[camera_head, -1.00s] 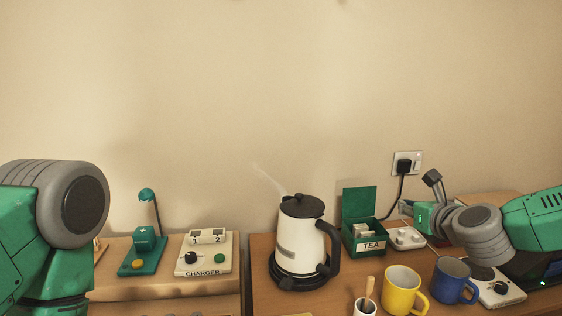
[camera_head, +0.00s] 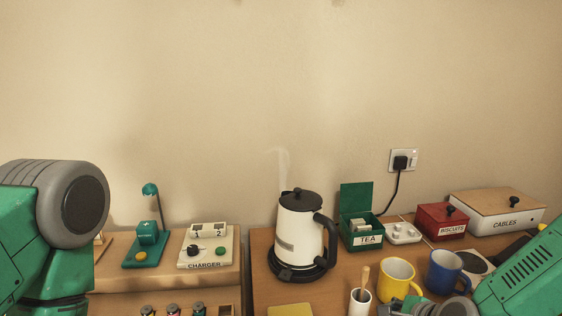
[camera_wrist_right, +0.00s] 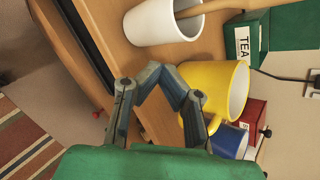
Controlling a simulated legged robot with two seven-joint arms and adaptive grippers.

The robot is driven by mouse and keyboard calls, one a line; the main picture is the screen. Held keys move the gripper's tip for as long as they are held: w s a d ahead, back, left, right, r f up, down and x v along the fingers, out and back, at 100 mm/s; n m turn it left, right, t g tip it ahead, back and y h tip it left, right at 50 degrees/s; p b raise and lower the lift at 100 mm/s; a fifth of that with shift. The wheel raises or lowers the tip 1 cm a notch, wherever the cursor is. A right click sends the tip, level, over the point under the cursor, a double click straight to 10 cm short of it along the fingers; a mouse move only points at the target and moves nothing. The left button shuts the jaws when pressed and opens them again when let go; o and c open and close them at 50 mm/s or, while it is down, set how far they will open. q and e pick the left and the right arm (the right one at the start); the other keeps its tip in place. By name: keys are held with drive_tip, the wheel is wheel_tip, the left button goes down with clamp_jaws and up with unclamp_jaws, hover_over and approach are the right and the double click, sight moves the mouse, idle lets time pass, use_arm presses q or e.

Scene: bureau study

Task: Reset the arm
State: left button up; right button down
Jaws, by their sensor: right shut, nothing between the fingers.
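My right arm (camera_head: 530,280) reaches in from the lower right corner of the head view. My right gripper (camera_wrist_right: 163,76) is shut and empty in the right wrist view, its two fingers bent together at the tips. It points toward a white cup (camera_wrist_right: 165,20) with a wooden-handled tool in it, with a yellow mug (camera_wrist_right: 222,85) close to its right finger. I cannot tell whether the finger touches the mug. My left arm (camera_head: 45,245) is at the left edge of the head view; its gripper is out of view.
A steaming white kettle (camera_head: 298,230), an open green tea box (camera_head: 363,238), a blue mug (camera_head: 444,275), a red biscuit box (camera_head: 441,222) and a cables box (camera_head: 497,214) crowd the desk. The charger (camera_head: 208,247) and teal lamp (camera_head: 146,245) stand left.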

drive_tip(key=s+f+n+g, duration=0.3)
drive_tip(key=s+f+n, duration=0.4)
drive_tip(key=s+f, duration=0.3)
drive_tip(key=s+d+f+n+g+h, duration=0.1)
drive_tip(key=s+d+f+n+g, duration=0.1)
drive_tip(key=s+n, duration=0.45)
drive_tip(key=s+d+f+n+g+h, duration=0.1)
drive_tip(key=s+d+n+g, duration=0.2)
drive_tip(key=s, duration=0.7)
drive_tip(key=s+d+f+n+g+h, duration=0.1)
drive_tip(key=s+d+f+n, duration=0.1)
drive_tip(key=s+n, duration=0.5)
wheel_tip(320, 180, down, 10)
drive_tip(key=w+a+b, duration=0.1)
drive_tip(key=w+b, duration=0.1)
drive_tip(key=b, duration=0.8)
drive_tip(key=shift+w+a+r+m, duration=0.2)
drive_tip(key=shift+w+a+m, duration=0.05)
drive_tip(key=shift+w+m, duration=0.1)
drive_tip(key=shift+r, duration=0.1)
